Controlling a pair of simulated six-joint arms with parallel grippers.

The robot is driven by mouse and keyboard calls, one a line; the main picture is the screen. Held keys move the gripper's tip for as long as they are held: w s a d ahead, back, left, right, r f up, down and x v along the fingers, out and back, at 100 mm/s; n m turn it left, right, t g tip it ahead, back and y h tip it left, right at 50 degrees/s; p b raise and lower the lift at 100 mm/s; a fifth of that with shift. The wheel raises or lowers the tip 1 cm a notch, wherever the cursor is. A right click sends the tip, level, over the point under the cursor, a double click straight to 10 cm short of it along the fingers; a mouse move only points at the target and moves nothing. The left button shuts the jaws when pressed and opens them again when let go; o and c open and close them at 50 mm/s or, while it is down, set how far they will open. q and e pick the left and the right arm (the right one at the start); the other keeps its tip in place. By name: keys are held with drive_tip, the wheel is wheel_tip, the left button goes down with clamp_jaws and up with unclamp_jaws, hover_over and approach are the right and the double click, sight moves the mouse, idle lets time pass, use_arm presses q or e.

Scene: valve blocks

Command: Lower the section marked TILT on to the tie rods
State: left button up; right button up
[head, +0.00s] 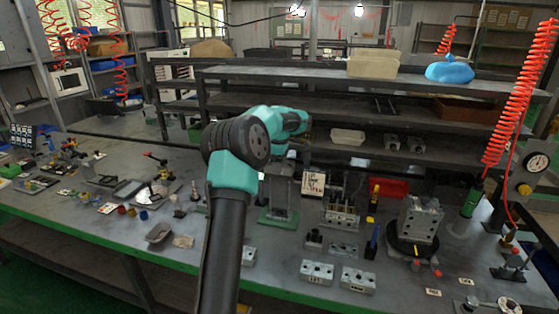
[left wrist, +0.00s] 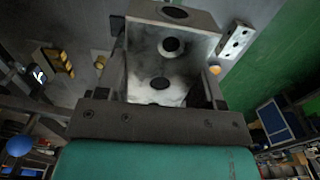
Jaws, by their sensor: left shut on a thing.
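My left gripper (left wrist: 163,72) is shut on a grey metal block (left wrist: 190,78) with round holes, one finger on each side of it in the left wrist view. No TILT mark is legible on it. In the head view my arm hides most of the gripper. An upright grey fixture on a green base (head: 278,217) stands just below the wrist. A grey metal block stack (head: 418,222) stands on a black round base (head: 412,247) to the right. I cannot make out the tie rods. My right gripper is out of view.
Loose metal blocks with holes lie at the front, including one (head: 317,272) and one beside it (head: 358,280). A red coiled hose (head: 510,100) hangs at right.

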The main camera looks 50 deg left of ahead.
use_arm(q)
drive_tip(key=shift+f, duration=1.15)
wheel_tip(320, 180, down, 9)
idle(5.2)
drive_tip(key=o, duration=1.3)
drive_tip(key=shift+f, duration=0.1)
